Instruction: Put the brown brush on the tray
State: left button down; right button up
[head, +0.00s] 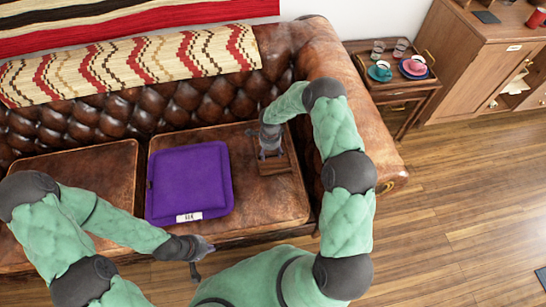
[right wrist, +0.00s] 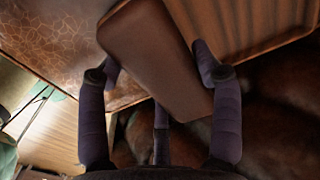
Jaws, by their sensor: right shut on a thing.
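My right gripper (head: 270,150) is over the right seat of the brown leather sofa. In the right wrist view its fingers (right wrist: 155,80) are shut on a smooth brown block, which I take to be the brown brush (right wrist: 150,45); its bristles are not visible. A brown wooden tray (head: 277,170) lies on the seat right at this gripper. A ribbed wooden surface beside the brush in the wrist view appears to be this tray (right wrist: 245,25). I cannot tell whether brush and tray touch. My left gripper (head: 205,258) is open and empty in front of the sofa.
A purple cushion or pad (head: 190,182) lies on the seat, left of the tray. The sofa's armrest (head: 388,150) stands to the right. Beyond it is a side table (head: 395,90) with cups and glasses. A wooden cabinet (head: 475,60) stands far right; the floor before it is clear.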

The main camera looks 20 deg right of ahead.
aim_at(273, 155)
jog(key=shift+w+d+f+b, duration=0.25)
jog(key=shift+w+d+f, duration=0.15)
jog(key=shift+f, duration=0.2)
jog(key=shift+w+d+f+b, duration=0.2)
jog(key=shift+w+d+f, duration=0.15)
jog(key=shift+f, duration=0.25)
jog(key=f, duration=0.1)
jog(key=f+b, duration=0.1)
jog(key=f, duration=0.1)
jog(key=shift+w+d+f, duration=0.1)
jog(key=shift+d+f, duration=0.2)
jog(key=shift+f, duration=0.05)
jog(key=shift+r, duration=0.1)
jog(key=o, duration=1.2)
